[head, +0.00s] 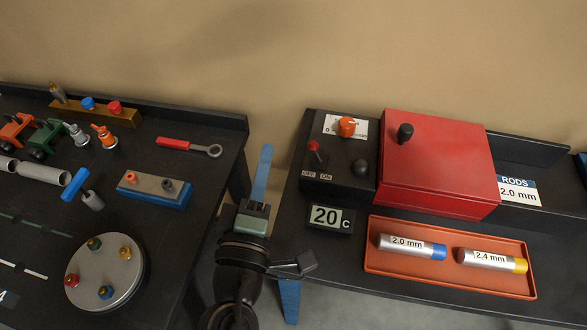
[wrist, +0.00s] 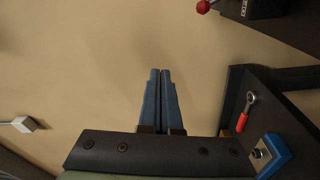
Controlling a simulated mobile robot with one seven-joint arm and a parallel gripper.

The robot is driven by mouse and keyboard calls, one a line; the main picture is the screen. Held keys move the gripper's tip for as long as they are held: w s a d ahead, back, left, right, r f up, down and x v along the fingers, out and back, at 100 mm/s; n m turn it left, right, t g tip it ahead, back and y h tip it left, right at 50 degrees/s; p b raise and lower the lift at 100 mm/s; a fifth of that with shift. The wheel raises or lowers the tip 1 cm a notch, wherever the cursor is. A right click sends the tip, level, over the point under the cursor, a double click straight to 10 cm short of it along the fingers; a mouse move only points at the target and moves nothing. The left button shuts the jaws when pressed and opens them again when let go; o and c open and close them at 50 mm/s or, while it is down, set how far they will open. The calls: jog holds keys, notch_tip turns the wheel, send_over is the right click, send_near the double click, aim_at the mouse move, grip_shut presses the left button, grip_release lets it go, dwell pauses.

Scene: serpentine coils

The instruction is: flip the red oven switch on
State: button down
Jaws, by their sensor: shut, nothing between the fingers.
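The red switch (head: 313,145) is a small red-tipped lever on the black control box (head: 340,185), left of the red oven (head: 445,155). OFF and ON labels sit below it, and the lever leans left, toward OFF. The red tip (wrist: 203,7) also shows at the top of the wrist view, beside part of the black box. My gripper (head: 266,148) is in the gap between the two tables, left of the switch and apart from it. Its two blue fingers (wrist: 160,72) are together and empty.
The box also has an orange knob (head: 347,126) and a black knob (head: 361,167). A 20 C display (head: 331,217) and an orange tray (head: 380,268) with two rods lie in front. The left table holds a red-handled wrench (head: 175,143) and a blue block (head: 152,197).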

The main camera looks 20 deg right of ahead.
aim_at(316, 153)
jog(key=s+a+f+n, duration=0.1)
jog(key=s+f+n, duration=0.1)
jog(key=f, duration=0.5)
jog(key=shift+s+a+n+g+b, duration=0.3)
jog(key=shift+s+n+b, duration=0.1)
jog(key=shift+s, duration=0.35)
jog(key=shift+w, duration=0.1)
jog(key=w+d+p, duration=0.4)
jog(key=w+d, duration=0.3)
jog(key=d, duration=0.1)
jog(key=shift+w+r, duration=0.1)
jog(key=shift+w, duration=0.25)
jog(key=shift+s+d, duration=0.15)
jog(key=shift+d, duration=0.3)
